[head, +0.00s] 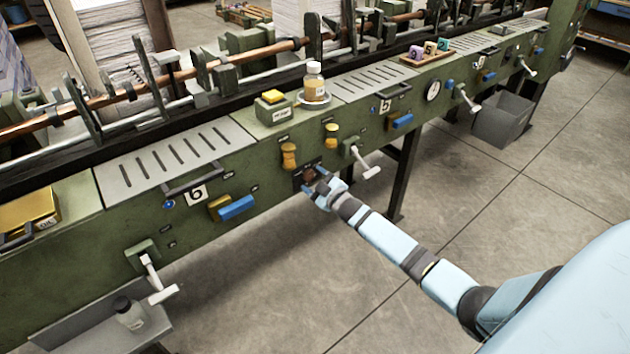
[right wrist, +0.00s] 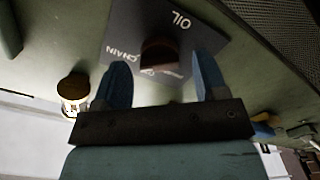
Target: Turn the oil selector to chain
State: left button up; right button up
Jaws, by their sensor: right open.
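The oil selector is a brown knob (head: 309,174) on a small dark plate on the green machine's front. In the right wrist view, the knob (right wrist: 158,52) sits on the dark plate (right wrist: 125,25), which reads "OIL" and "CHAIN" upside down; another label is partly hidden behind the knob. My right gripper (head: 319,186) is right at the selector. In the right wrist view its two blue fingers (right wrist: 161,68) are apart, one on each side of the knob, with visible gaps and nothing held. My left gripper is not in view.
Yellow knobs (head: 288,155) and a white lever (head: 362,164) flank the selector on the panel. A blue handle (head: 236,207) sticks out to the left. A bottle (head: 314,82) stands on the ledge above. A grey bin (head: 503,120) stands at the right. The floor in front is clear.

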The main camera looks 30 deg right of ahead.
pick_arm(q)
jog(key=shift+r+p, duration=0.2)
jog(key=shift+p, duration=0.6)
pick_arm(e)
jog(key=s+d, duration=0.1)
jog(key=s, duration=1.2)
jog(key=shift+s, duration=0.35)
